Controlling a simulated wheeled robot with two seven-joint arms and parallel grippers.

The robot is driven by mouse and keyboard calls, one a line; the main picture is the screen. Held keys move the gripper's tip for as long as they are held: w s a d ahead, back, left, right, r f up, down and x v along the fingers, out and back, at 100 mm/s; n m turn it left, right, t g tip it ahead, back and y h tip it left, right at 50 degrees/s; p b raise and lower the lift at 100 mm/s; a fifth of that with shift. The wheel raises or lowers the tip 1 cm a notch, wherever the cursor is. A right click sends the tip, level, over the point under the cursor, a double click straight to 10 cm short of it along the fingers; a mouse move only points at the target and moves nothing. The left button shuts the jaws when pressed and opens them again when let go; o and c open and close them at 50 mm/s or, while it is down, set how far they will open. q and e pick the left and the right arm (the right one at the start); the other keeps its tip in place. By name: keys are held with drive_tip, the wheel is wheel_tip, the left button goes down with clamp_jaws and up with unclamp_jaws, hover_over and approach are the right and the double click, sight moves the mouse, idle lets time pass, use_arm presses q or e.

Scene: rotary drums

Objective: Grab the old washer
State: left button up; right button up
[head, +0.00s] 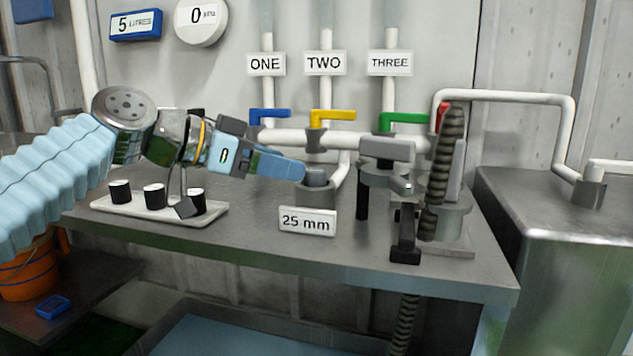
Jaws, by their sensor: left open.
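My left gripper (292,171) reaches in from the left, its light blue fingers pointing right above the bench. Its tips are close to a short dark grey stub (316,177) behind the "25 mm" label (307,221); I cannot tell whether they touch. The jaws are open, though the gap between the fingers is hard to see from this side. I cannot make out the old washer; it may be hidden or too small to tell. My right gripper is not in view.
A white tray (148,210) with black-and-white cups stands left on the bench (262,238). Blue (268,114), yellow (331,116) and green (404,119) valve handles sit on white pipes behind. A grey clamp-like fitting (388,150) and ribbed hose (442,170) stand to the right.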

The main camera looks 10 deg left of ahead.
sight(315, 170)
use_arm(q)
drive_tip(key=x, duration=0.5)
drive_tip(key=shift+w, duration=0.2)
drive_tip(key=shift+a, duration=0.1)
drive_tip(key=c, duration=1.1)
drive_tip(key=shift+r, duration=0.15)
drive_tip(key=shift+c, duration=0.2)
